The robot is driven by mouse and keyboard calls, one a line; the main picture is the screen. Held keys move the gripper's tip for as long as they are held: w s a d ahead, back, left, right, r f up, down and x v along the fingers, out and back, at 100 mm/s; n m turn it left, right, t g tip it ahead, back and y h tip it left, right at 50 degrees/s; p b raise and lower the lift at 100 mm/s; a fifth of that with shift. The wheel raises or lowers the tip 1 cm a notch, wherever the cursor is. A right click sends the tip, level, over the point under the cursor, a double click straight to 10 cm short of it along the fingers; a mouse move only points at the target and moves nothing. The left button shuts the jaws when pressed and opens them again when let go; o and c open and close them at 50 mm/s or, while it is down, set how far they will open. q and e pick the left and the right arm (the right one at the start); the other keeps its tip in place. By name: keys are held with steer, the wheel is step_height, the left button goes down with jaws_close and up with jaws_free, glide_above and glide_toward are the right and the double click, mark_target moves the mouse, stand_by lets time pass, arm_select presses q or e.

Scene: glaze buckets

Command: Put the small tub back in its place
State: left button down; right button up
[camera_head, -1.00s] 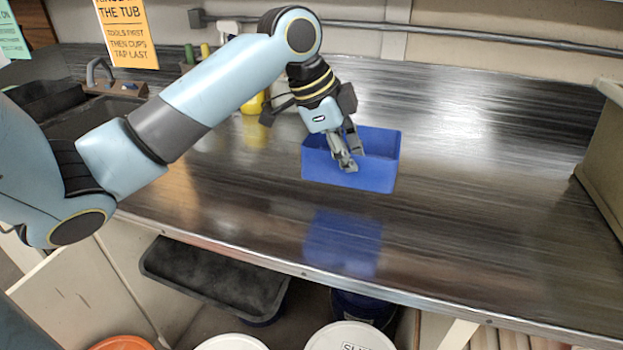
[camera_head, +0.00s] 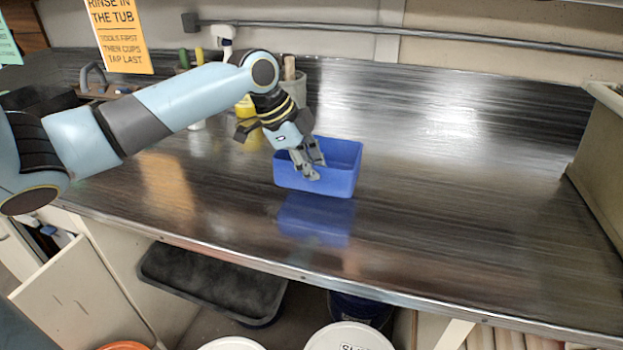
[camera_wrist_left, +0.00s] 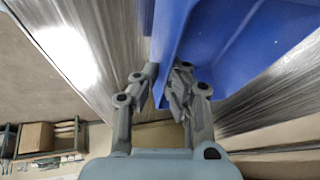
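The small tub is a blue open-topped rectangular bin (camera_head: 322,180) on or just above the dark shiny counter, left of its middle. Its reflection shows right beneath it; I cannot tell whether it fully touches. My left gripper (camera_head: 309,168) reaches in from the left and is shut on the tub's near wall. In the left wrist view the two fingers (camera_wrist_left: 165,92) straddle the wall of the blue tub (camera_wrist_left: 232,50), which fills the upper right. My right gripper is not in view.
Behind my arm stand a yellow bottle (camera_head: 246,107) and a grey pot with a handle (camera_head: 296,88). The counter (camera_head: 450,170) right of the tub is clear, up to a beige box (camera_head: 604,150). Lidded buckets (camera_head: 350,336) stand below.

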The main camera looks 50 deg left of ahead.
mark_target(315, 189)
arm_select(q)
steer(key=shift+f, duration=1.9)
steer(key=c, duration=1.5)
jaws_free()
steer(key=shift+f, duration=0.1)
